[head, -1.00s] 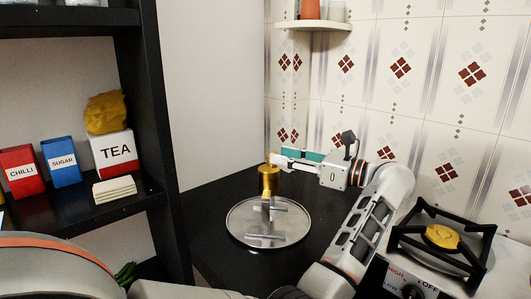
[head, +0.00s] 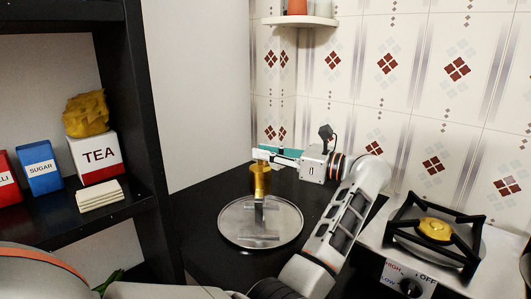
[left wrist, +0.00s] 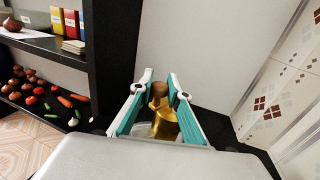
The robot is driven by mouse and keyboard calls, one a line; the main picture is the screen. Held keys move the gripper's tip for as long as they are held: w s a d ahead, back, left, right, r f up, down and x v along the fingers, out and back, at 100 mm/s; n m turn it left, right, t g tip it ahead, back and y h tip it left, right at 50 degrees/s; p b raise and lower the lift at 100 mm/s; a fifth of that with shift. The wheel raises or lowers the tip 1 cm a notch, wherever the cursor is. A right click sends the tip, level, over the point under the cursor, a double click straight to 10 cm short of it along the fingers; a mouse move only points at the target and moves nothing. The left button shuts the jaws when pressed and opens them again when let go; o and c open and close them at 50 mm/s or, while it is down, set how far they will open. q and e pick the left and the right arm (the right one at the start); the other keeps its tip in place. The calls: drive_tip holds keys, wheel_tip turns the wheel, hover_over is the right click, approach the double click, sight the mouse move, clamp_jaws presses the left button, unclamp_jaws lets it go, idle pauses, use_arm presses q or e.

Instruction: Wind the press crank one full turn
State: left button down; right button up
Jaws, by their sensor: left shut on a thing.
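The press stands on the black counter. It has a round silver tray (head: 232,226) at its base, a grey upright with bars on it, and a gold cylinder (head: 260,182) on top. My left gripper (head: 262,155) is at the top of the gold cylinder, coming in from the right. In the left wrist view, a brown knob (left wrist: 160,89) on the gold part (left wrist: 163,122) sits between its two fingers, and the gripper is shut on it. The crank arm itself is mostly hidden. My right gripper is not in view.
A stove burner (head: 434,229) with a black grate stands at the right. A black shelf at the left holds a tea box (head: 97,157) and a sugar box (head: 39,168). A small wall shelf (head: 300,20) hangs above. Counter beside the tray is clear.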

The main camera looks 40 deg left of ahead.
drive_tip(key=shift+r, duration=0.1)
use_arm(q)
drive_tip(key=shift+s+a+r+m+t+p, duration=0.15)
drive_tip(key=shift+s+m+t+p, duration=0.15)
drive_tip(key=shift+t+p, duration=0.15)
drive_tip(key=shift+s+a+r+m+t+p, duration=0.1)
drive_tip(key=shift+m+t+p, duration=0.2)
drive_tip(key=shift+t, duration=0.2)
drive_tip(key=shift+s+a+r+m+t+p, duration=0.1)
drive_tip(key=shift+m+t+p, duration=0.15)
drive_tip(key=shift+t, duration=0.2)
drive_tip(key=a+m+t+h+p, duration=0.4)
drive_tip(key=a+m+t+h, duration=0.2)
drive_tip(key=m+t+h, duration=0.6)
drive_tip(key=m+t, duration=0.3)
drive_tip(key=t, duration=0.3)
drive_tip(key=shift+s+a+f+h, duration=0.3)
drive_tip(key=shift+s, duration=0.1)
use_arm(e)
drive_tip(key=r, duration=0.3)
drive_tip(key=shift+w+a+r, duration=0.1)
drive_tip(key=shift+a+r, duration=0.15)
use_arm(q)
drive_tip(key=shift+m, duration=0.25)
